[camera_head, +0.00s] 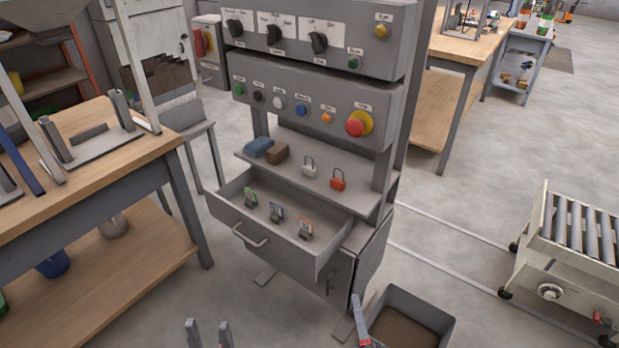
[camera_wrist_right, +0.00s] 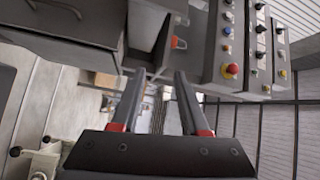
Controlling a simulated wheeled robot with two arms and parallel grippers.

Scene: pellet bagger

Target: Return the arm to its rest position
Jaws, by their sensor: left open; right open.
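My left gripper (camera_head: 209,335) shows only as two fingertips at the bottom edge of the head view. They stand apart with nothing between them. My right gripper shows in the head view as a grey finger with a red part, low beside the bin. In the right wrist view my right gripper (camera_wrist_right: 158,82) has two separated fingers with red bands and nothing between them. It is apart from the control cabinet (camera_head: 315,95), whose buttons and knobs also show in that view. The rest of both arms is out of view.
The cabinet's drawer (camera_head: 262,243) is open, with several small tagged items inside. A white padlock (camera_head: 309,169) and a red padlock (camera_head: 338,182) stand on the shelf above. An open bin (camera_head: 445,330) is on the floor. A wooden bench (camera_head: 110,170) is left, a roller cart (camera_head: 575,260) right.

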